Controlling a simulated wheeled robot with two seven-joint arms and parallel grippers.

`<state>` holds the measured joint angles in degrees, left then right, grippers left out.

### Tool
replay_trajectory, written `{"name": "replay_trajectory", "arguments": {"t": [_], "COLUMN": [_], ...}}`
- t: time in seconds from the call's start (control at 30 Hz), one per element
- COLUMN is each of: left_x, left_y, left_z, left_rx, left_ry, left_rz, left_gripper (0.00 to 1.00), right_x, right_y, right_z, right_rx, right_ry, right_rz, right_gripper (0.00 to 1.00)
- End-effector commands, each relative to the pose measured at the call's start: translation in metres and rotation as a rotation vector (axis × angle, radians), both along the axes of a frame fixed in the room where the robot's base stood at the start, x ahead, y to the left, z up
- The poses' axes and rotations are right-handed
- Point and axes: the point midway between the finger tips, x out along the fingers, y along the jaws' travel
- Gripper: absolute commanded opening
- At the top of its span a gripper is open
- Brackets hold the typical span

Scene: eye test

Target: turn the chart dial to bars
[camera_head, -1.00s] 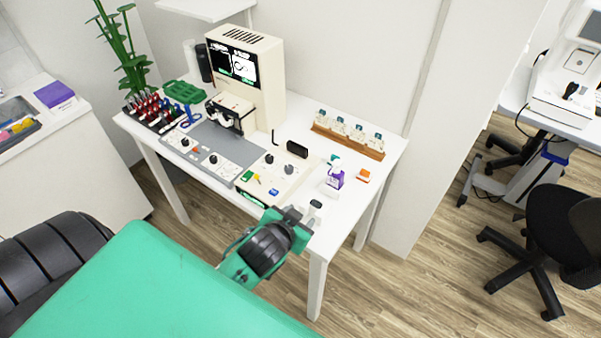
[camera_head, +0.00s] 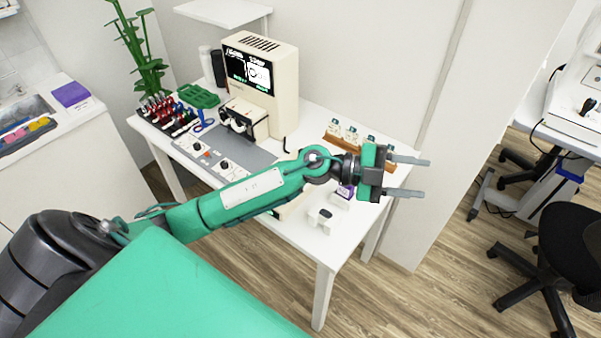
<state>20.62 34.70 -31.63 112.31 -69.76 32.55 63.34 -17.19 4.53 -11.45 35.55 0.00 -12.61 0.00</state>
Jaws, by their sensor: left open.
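The cream eye-test machine (camera_head: 283,85) stands at the back of the white table, its screen (camera_head: 248,71) lit with white figures. Two black dials, one here (camera_head: 203,147) and one here (camera_head: 225,162), show on the panel in front of it; their labels are too small to read. The cream control box (camera_head: 291,207), which carried more dials and coloured buttons, is almost wholly hidden behind my left arm. I cannot tell which dial is the chart dial. My left gripper (camera_head: 425,178) is open and empty, above the table's right end and pointing right. My right gripper is not in view.
A wooden rack (camera_head: 333,139) of small items stands at the table's back right. A purple-labelled bottle (camera_head: 345,191) and a white item with a dark top (camera_head: 321,219) stand near my arm. Red-handled tools (camera_head: 160,108) and a green tray (camera_head: 198,96) are at the left.

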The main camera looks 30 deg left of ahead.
Motion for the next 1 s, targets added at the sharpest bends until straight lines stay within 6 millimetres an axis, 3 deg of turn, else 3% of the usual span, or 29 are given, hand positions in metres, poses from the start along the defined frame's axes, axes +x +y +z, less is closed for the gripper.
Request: {"name": "replay_trajectory", "arguments": {"t": [0.17, 0.27, 0.43, 0.6, 0.7, 0.83, 1.0], "left_x": [0.007, 0.016, 0.034, 0.046, 0.047, 0.045, 0.044], "left_y": [0.024, 0.056, 0.140, 0.230, 0.266, 0.291, 0.296], "left_z": [-0.041, -0.063, -0.085, -0.080, -0.071, -0.064, -0.073], "left_rx": [0.377, 0.603, 0.990, 1.296, 1.403, 1.473, 1.488], "left_ry": [0.058, 0.134, 0.320, 0.531, 0.626, 0.697, 0.715], "left_rz": [-0.157, -0.188, -0.138, 0.007, 0.087, 0.147, 0.158], "left_gripper": [0.47, 0.47, 0.47, 0.47, 0.47, 0.47, 0.47], "right_x": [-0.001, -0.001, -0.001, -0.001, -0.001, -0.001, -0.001], "right_y": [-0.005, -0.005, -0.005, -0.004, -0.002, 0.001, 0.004], "right_z": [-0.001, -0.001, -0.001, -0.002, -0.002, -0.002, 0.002], "right_rx": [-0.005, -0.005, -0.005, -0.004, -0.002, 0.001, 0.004], "right_ry": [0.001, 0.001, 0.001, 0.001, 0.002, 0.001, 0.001], "right_rz": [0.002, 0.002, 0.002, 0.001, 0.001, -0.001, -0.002], "right_gripper": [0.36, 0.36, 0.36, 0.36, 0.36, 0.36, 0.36]}}
